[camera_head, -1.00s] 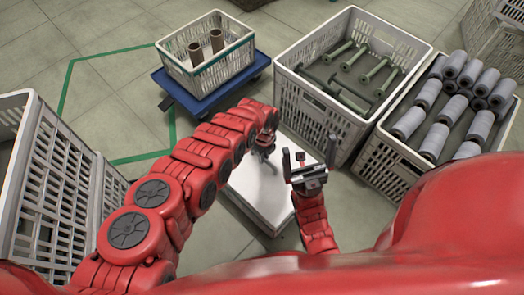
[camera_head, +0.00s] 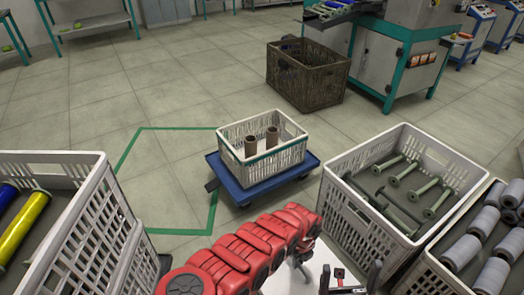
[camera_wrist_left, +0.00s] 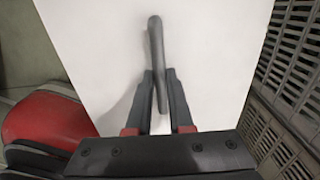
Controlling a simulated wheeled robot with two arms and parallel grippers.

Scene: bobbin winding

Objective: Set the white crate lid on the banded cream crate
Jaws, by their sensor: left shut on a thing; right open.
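The white crate lid (camera_head: 322,258) is low in the head view, in front of me, partly hidden by my left arm. It fills much of the left wrist view (camera_wrist_left: 98,40), with a dark bar handle (camera_wrist_left: 156,45) on top. My left gripper (camera_head: 302,262) is shut on that handle, a finger on each side, in the left wrist view (camera_wrist_left: 159,80). The cream crate (camera_head: 285,157) with a green band stands beyond the lid, open at the top, with two brown tubes (camera_head: 261,142) inside. My right gripper (camera_head: 350,275) is open and empty, right of the lid.
The cream crate sits on a blue dolly (camera_head: 240,195), beside a green floor outline (camera_head: 160,128). Bobbin crates (camera_head: 352,205) stand close on the right, and a large white crate (camera_head: 118,225) on the left. A brown crate (camera_head: 305,85) and a machine stand behind.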

